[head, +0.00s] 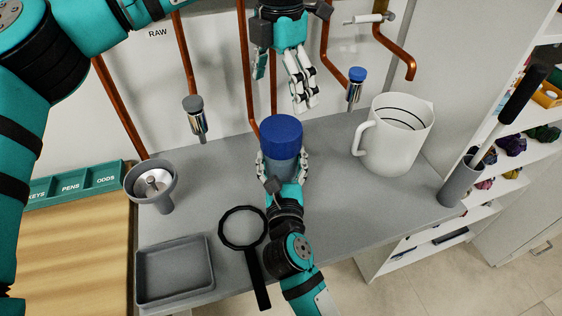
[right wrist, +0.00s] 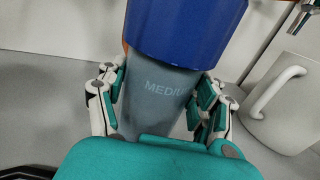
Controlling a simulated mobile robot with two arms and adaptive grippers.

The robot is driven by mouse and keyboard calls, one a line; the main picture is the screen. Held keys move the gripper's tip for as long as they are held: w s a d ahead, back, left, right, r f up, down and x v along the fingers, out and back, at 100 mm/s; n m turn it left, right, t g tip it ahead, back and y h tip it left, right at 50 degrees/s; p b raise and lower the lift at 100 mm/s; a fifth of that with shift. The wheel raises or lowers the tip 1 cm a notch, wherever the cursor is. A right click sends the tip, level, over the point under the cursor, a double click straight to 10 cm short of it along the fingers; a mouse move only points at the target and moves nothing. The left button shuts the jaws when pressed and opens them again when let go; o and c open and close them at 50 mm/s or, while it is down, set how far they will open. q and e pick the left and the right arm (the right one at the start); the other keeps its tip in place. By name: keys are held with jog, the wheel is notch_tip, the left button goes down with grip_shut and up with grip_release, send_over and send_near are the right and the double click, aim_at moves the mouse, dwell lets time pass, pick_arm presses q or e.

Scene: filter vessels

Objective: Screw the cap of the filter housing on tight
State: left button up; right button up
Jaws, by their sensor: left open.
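The filter housing (head: 281,167) stands upright on the grey counter, its blue cap (head: 280,133) sitting on top. In the right wrist view the grey body (right wrist: 155,100) shows lettering starting "MEDIU", and the blue cap (right wrist: 185,30) covers its upper end. Whether the cap is tight cannot be told. My right gripper (head: 283,168) comes from the front, its fingers closed against both sides of the body below the cap. My left gripper (head: 304,103) points down from above, open and empty, behind and slightly right of the cap, apart from it.
A white jug (head: 397,140) stands to the right, a grey holder (head: 459,184) with a black-handled tool beyond it. A magnifier (head: 243,228), grey tray (head: 174,270) and funnel-like cup (head: 151,184) are left. Copper pipes and taps (head: 355,84) line the wall.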

jog(key=o, duration=0.5)
jog(key=s, duration=1.2)
jog(key=shift+d, duration=0.3)
